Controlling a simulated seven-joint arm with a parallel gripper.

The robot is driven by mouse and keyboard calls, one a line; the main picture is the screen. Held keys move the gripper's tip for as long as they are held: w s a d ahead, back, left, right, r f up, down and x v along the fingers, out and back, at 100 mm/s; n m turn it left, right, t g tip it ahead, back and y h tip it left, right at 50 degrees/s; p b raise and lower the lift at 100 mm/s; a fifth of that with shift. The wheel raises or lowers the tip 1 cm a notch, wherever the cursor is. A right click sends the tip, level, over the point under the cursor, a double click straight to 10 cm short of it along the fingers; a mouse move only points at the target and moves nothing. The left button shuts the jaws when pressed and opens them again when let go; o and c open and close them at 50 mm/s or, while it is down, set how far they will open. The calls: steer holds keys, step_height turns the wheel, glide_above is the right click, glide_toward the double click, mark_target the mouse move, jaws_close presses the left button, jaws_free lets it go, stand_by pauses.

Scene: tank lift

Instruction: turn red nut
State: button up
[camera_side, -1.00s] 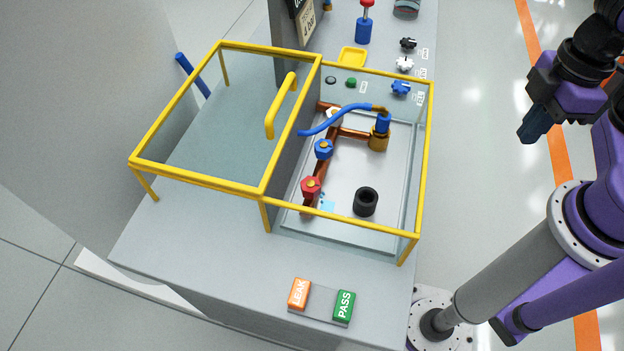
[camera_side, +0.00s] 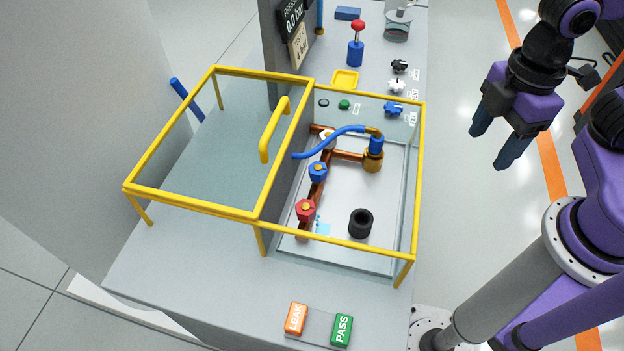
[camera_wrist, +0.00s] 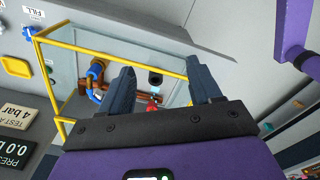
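The red nut (camera_side: 305,209) sits on the copper pipe (camera_side: 311,195) inside the yellow-framed tank, in front of the blue nut (camera_side: 318,171). In the wrist view the red nut (camera_wrist: 152,105) shows between my fingers, farther off. My gripper (camera_side: 495,149) is open and empty, in the air to the right of the tank and apart from everything. In the wrist view its two dark fingers (camera_wrist: 164,88) stand wide apart. The fingers hide part of the tank in that view.
A black cylinder (camera_side: 361,223) stands inside. A blue hose (camera_side: 330,141) crosses the pipes. LEAK (camera_side: 296,318) and PASS (camera_side: 341,329) buttons lie in front.

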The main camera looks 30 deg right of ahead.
steer(key=w+a+n, duration=0.5)
steer(key=w+a, duration=0.3)
steer(key=a, duration=0.3)
steer(key=n, duration=0.7)
glide_toward(305, 208)
step_height(305, 208, down, 9)
steer(key=shift+w+a+r, duration=0.1)
steer(key=c, duration=1)
